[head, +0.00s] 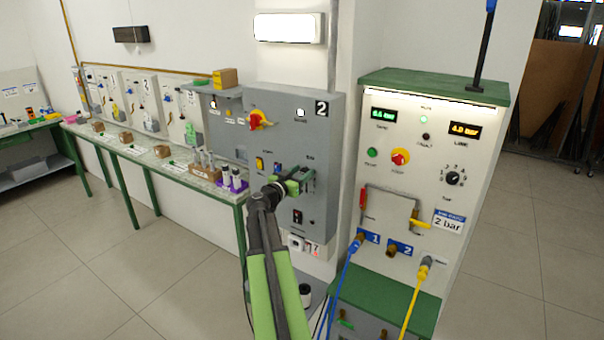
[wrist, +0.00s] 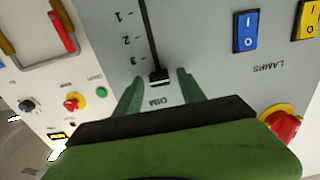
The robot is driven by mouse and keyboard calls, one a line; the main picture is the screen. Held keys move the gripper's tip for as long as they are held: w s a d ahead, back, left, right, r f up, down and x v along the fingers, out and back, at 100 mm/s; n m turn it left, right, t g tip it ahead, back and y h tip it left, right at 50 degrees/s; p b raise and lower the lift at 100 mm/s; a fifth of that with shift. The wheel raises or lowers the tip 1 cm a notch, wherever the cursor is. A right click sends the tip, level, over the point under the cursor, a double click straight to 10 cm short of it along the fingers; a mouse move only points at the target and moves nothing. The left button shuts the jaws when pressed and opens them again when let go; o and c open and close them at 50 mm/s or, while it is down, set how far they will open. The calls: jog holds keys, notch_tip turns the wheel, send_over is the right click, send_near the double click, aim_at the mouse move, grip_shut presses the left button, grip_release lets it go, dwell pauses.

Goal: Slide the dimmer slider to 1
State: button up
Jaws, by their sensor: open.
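The dimmer slider (wrist: 159,76) is a small black knob on a dark straight slot in the grey panel, seen in the wrist view. The knob sits at the slot's end beside the DIM label (wrist: 157,102), just past the 3 mark. The marks 2 and 1 (wrist: 117,17) lie further along the slot, away from my gripper. My gripper (wrist: 158,84) is open, with one green finger on each side of the knob; whether they touch it I cannot tell. In the head view my gripper (head: 303,180) is at the grey panel (head: 290,105) and hides the knob.
A blue rocker switch (wrist: 245,31), a yellow one (wrist: 308,18) and a red-yellow rotary switch (wrist: 284,123) share the panel. A white cabinet (head: 440,120) with a blue hose (head: 346,270) and a yellow hose (head: 414,300) stands close on the right. Floor is free at left.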

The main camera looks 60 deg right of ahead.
grip_shut()
dwell(0.3)
dwell(1.1)
